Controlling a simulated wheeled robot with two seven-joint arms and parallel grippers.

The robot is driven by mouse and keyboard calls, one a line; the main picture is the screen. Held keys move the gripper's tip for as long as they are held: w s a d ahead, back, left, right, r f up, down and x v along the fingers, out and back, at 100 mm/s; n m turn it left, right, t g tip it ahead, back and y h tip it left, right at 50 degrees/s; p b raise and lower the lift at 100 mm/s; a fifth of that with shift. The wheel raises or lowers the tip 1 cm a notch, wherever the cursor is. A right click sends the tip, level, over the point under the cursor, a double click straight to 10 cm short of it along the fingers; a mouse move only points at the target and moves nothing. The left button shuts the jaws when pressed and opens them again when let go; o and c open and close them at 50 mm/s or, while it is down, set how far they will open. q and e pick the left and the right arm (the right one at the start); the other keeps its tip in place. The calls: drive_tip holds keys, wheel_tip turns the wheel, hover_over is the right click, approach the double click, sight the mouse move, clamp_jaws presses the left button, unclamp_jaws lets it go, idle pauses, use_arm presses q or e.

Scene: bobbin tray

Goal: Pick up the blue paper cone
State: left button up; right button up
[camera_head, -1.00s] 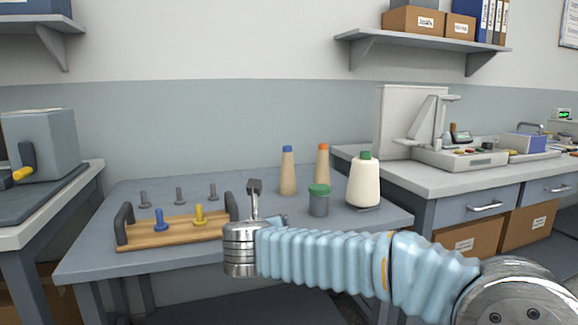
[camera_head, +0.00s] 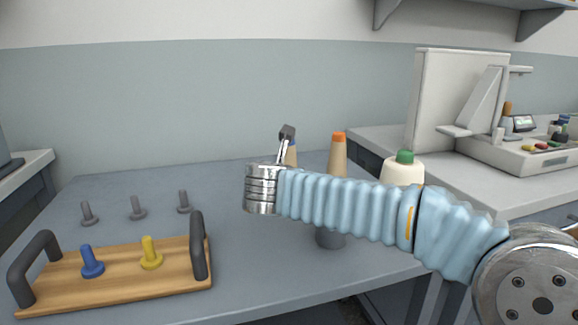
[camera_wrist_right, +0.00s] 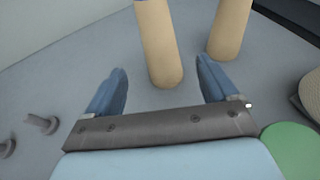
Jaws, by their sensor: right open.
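The blue paper cone (camera_head: 291,156) is a tan cone with a blue tip, standing upright on the grey table. In the head view my right gripper and wrist hide most of it. In the right wrist view, the left tan cone (camera_wrist_right: 158,40) appears to be it; its top is out of frame. My right gripper (camera_head: 288,133) is open; in the right wrist view its two blue fingers (camera_wrist_right: 163,72) point toward this cone, which shows between them. I cannot tell how far it is from the fingertips. My left gripper is not in view.
An orange-tipped cone (camera_head: 338,155) stands just right of it. A white spool with green top (camera_head: 402,170) and a partly hidden grey canister (camera_head: 330,238) are nearby. A wooden tray (camera_head: 125,288) with blue and yellow pegs lies front left; grey pegs (camera_head: 137,208) stand behind it.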

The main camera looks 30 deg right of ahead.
drive_tip(key=x, duration=0.5)
drive_tip(key=shift+w+d+f, duration=0.15)
drive_tip(key=shift+w+d, duration=0.05)
drive_tip(key=shift+w, duration=0.05)
drive_tip(key=p+x, duration=0.1)
drive_tip(key=x, duration=0.4)
drive_tip(key=shift+w+d+f, duration=0.1)
drive_tip(key=shift+f, duration=0.1)
drive_tip(key=shift+c, duration=0.2)
drive_tip(key=c, duration=1)
